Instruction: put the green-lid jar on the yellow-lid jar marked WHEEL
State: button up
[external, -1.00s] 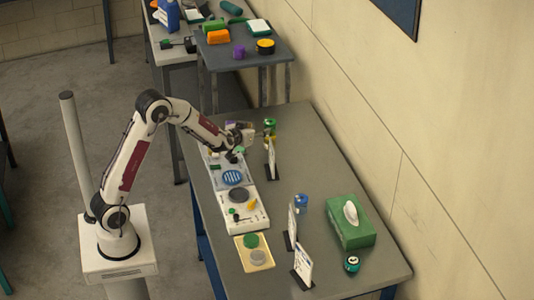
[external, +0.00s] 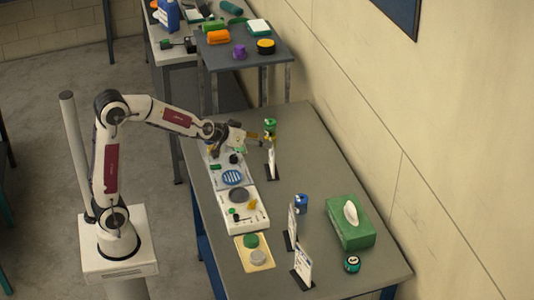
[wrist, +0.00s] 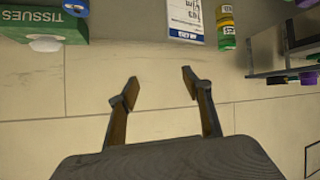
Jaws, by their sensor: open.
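The green-lid jar (external: 270,124) stands at the back of the bench, upright on top of a yellow-lid jar (external: 267,136). In the wrist view, which is upside down, the green-lid jar (wrist: 227,42) and the yellow-lid jar (wrist: 224,14) show stacked at the upper right, beside a sign card. No WHEEL marking is readable. My gripper (external: 259,141) is near the stack in the external view, and its fingers partly cover the lower jar. In the wrist view my gripper (wrist: 160,78) is open, with nothing between the fingers and the jars apart from them.
A sign card (external: 271,162) stands just in front of the stack. More cards (external: 292,227), a blue-lid jar (external: 301,203), a green tissue box (external: 350,225) and a small dark jar (external: 352,264) stand nearer. A parts tray (external: 262,224) lies along the left edge. A wall borders the bench.

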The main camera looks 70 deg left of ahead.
jog(key=s+d+r+m+g+h, duration=0.2)
jog(key=s+d+m+h, duration=0.2)
jog(key=s+d, duration=1)
jog(key=s+f+m+g, duration=0.1)
jog(key=s+f+g, duration=0.2)
jog(key=s, duration=1.7)
jog(key=shift+s+d+f+y, duration=0.15)
jog(key=shift+s+d+y, duration=0.15)
jog(key=shift+d, duration=0.1)
